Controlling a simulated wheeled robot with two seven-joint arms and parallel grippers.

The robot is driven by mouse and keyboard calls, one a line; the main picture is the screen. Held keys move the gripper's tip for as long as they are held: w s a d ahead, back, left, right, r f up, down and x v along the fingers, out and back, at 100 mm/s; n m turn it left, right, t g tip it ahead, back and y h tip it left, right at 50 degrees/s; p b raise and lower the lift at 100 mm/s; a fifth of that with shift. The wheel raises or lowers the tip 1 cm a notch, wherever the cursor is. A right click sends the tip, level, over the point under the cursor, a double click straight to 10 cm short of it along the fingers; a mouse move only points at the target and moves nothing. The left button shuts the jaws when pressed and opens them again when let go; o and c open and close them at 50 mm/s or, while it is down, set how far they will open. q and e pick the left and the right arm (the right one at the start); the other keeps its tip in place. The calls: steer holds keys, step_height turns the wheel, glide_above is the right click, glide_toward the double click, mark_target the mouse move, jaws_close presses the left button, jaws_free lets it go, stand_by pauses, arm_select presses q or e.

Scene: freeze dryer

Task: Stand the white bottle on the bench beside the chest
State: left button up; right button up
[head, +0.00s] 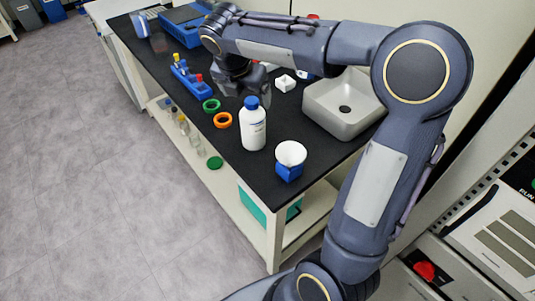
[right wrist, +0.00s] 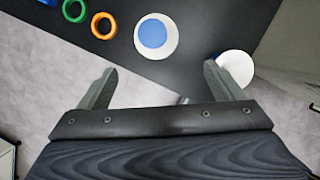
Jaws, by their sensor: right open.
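The white bottle (head: 253,130) with a blue cap stands upright on the black bench (head: 225,148). In the right wrist view the bottle (right wrist: 145,46) shows from above, beyond the fingertips. My right gripper (head: 245,85) is over the bench, just behind the bottle in the head view. My left gripper is not in view.
A white cup on a blue base (head: 290,158) stands right of the bottle, near the front edge. A grey sink (head: 343,100) is behind it. Green (head: 211,105) and orange (head: 222,120) rings and a blue rack (head: 190,83) lie left. A small white item (head: 285,83) lies behind.

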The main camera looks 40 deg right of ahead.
steer(key=s+a+f+m+t+y, duration=0.1)
steer(key=s+a+f+m+y, duration=0.1)
steer(key=s+m, duration=0.6)
steer(key=s+a+f+m+t+y, duration=0.1)
steer(key=s+a+f+m+y, duration=0.1)
steer(key=s+m, duration=0.6)
steer(key=s+a+f+m+t+y, duration=0.1)
steer(key=s+a+m+y, duration=0.2)
steer(key=s+m, duration=0.5)
steer(key=a+m, duration=0.1)
steer(key=m, duration=0.1)
steer(key=shift+s+f+m, duration=0.3)
steer(key=shift+s+f, duration=0.05)
steer(key=shift+f, duration=0.05)
steer(key=shift+r+p, duration=0.65)
